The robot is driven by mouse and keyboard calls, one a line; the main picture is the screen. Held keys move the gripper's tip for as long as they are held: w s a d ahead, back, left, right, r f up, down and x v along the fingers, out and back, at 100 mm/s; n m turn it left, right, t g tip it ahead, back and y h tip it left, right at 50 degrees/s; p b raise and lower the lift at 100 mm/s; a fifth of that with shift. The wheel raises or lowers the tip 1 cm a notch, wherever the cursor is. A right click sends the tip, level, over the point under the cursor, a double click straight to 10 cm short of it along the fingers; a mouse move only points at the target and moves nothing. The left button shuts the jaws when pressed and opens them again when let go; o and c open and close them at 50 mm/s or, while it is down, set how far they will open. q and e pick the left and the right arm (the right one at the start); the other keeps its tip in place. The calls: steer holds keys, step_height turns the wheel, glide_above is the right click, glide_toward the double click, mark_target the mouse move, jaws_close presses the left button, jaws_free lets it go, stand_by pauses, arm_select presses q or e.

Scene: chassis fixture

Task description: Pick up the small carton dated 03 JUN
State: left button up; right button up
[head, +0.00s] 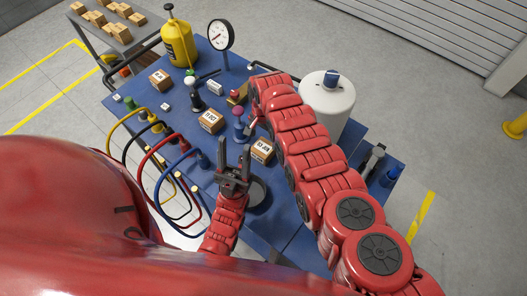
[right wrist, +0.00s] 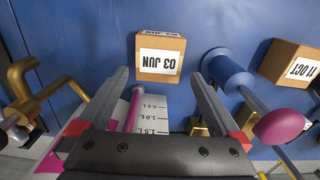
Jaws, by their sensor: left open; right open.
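The small carton dated 03 JUN (right wrist: 160,58) stands on the blue bench top, its label upside down in the right wrist view. In the head view it is the carton (head: 262,151) nearest me. My right gripper (right wrist: 158,78) is open and empty, its fingers pointing towards the carton, with the carton ahead of the gap between them. In the head view this gripper (head: 253,127) is partly hidden by its arm, on the far side of the carton. My left gripper (head: 234,174) is open and empty, left of and nearer me than the carton.
A carton dated 11 OCT (right wrist: 291,65) stands to the right in the wrist view. A blue post (right wrist: 226,72) and pink knob (right wrist: 281,127) stand close by; a brass fitting (right wrist: 30,90) is left. Looped cables (head: 155,160), a gauge (head: 221,35) and a white tank (head: 327,98) crowd the bench.

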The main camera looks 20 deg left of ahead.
mark_target(263, 147)
steer(key=shift+s+f+b, duration=0.2)
steer(key=shift+f+b, duration=0.85)
steer(key=shift+f, duration=0.2)
steer(key=shift+w+f+b, duration=0.1)
steer(key=shift+f+b, duration=0.3)
steer(key=shift+f, duration=0.25)
steer(key=f+b, duration=0.2)
steer(key=f, duration=0.1)
steer(key=f+b, duration=0.1)
steer(key=shift+s+f+b, duration=0.2)
steer(key=shift+s+b, duration=0.05)
steer(key=shift+b, duration=0.1)
steer(key=shift+w+r, duration=0.1)
steer(key=c, duration=1.4)
steer(key=shift+c, duration=0.2)
steer(key=shift+r, duration=0.15)
